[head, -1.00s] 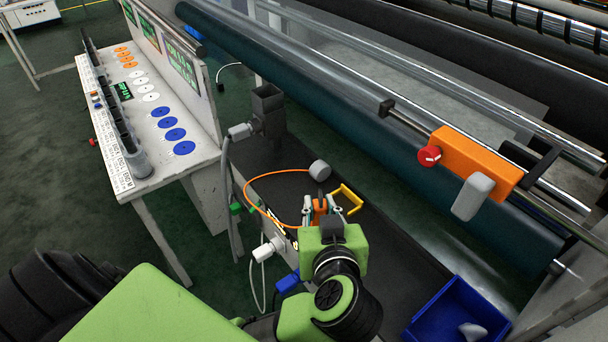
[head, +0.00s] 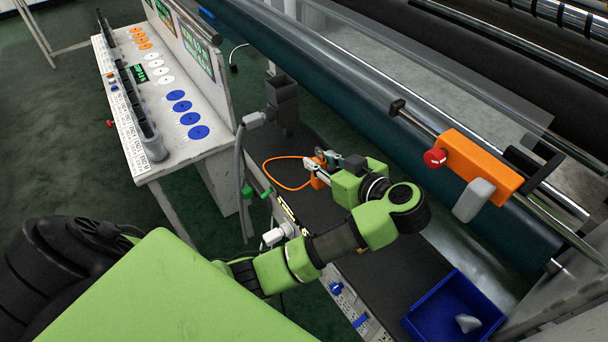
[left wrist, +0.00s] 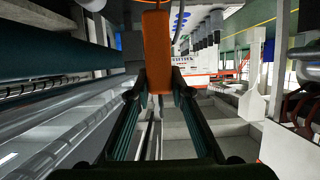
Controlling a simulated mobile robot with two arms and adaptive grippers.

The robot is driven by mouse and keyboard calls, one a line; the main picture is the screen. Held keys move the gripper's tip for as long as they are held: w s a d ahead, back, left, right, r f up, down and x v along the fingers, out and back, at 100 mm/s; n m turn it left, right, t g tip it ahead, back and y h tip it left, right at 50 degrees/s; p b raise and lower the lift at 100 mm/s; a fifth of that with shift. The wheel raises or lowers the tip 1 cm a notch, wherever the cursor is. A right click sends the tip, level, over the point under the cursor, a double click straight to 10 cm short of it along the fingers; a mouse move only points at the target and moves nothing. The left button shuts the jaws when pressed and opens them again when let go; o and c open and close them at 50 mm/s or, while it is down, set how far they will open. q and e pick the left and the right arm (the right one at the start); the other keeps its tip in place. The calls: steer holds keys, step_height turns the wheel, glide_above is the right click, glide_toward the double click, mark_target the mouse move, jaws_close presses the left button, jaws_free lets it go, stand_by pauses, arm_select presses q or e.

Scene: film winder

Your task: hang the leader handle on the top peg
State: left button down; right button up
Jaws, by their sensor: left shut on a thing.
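The leader handle (left wrist: 157,50) is an orange block, seen upright between the fingertips in the left wrist view. My left gripper (left wrist: 159,82) is shut on it. In the head view, my left gripper (head: 315,167) is over the dark bench, pointing left, with only small parts of the orange handle (head: 317,182) showing. A thin orange cord (head: 268,174) loops left from the handle. I cannot make out the top peg in either view. My right gripper is not in view.
A dark grey post (head: 284,103) stands just beyond the gripper, with a grey cable beside it. The large roller (head: 350,110) runs along the right. An orange box (head: 470,165) sits on a rail. A blue bin (head: 440,290) stands at lower right, and a disc table (head: 165,150) at left.

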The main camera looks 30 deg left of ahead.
arm_select(q)
steer(key=w+a+f, duration=0.3)
steer(key=w+a+f+p, duration=0.1)
steer(key=w+a+f, duration=0.2)
steer(key=a+f, duration=0.1)
steer(key=w+a+f, duration=0.3)
steer(key=f, duration=0.1)
steer(key=shift+w+a+f+p, duration=0.1)
steer(key=shift+a+f+p, duration=0.1)
steer(key=shift+f+p, duration=0.1)
steer(key=shift+f, duration=0.45)
steer(key=shift+f, duration=0.2)
steer(key=c, duration=1.8)
jaws_free()
